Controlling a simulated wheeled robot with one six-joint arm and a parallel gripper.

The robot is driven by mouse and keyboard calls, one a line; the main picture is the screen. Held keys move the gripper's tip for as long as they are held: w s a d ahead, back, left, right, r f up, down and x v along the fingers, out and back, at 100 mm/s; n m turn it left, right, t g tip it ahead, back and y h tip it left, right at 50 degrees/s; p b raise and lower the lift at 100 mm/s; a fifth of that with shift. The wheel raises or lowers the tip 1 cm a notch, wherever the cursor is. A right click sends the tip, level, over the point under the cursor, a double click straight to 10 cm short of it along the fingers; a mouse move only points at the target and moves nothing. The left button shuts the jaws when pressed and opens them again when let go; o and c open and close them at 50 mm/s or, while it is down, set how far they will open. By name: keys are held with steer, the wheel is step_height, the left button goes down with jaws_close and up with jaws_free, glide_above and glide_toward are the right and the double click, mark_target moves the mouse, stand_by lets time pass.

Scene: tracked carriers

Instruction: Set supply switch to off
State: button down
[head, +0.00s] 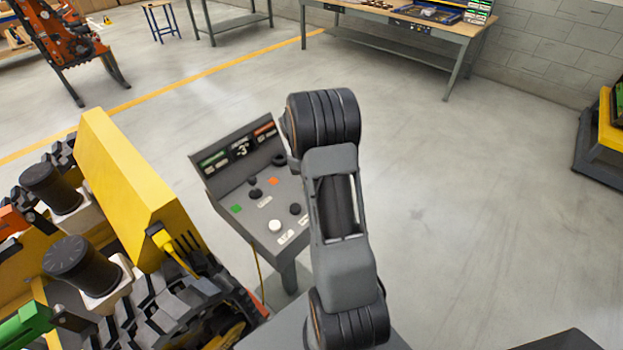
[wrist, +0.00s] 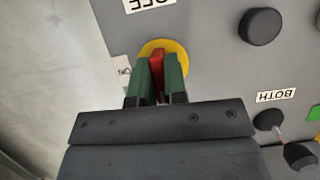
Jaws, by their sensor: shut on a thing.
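The supply switch shows in the wrist view as a red handle (wrist: 156,62) on a round yellow plate (wrist: 178,47). My gripper (wrist: 157,76) has its two green fingers on either side of the red handle and is shut on it. The handle's lower part is hidden between the fingers, and its exact turn is hard to tell. A label reading OFF (wrist: 150,4), upside down and partly cut off, is above the plate. An ON label (wrist: 123,70) is at its left. In the head view my arm hides the gripper and the switch.
The grey control console (head: 222,160) carries several knobs and buttons. A yellow and black tracked carrier (head: 130,180) stands close at left. Floor to the right is clear.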

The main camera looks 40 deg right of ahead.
stand_by(0.3)
steer(key=c, duration=1.2)
jaws_free()
steer(key=shift+o, duration=0.2)
steer(key=shift+w+r, duration=0.1)
steer(key=v, duration=1.3)
steer(key=shift+r+b, duration=0.35)
steer(key=shift+b, duration=0.05)
steer(key=shift+a, duration=0.1)
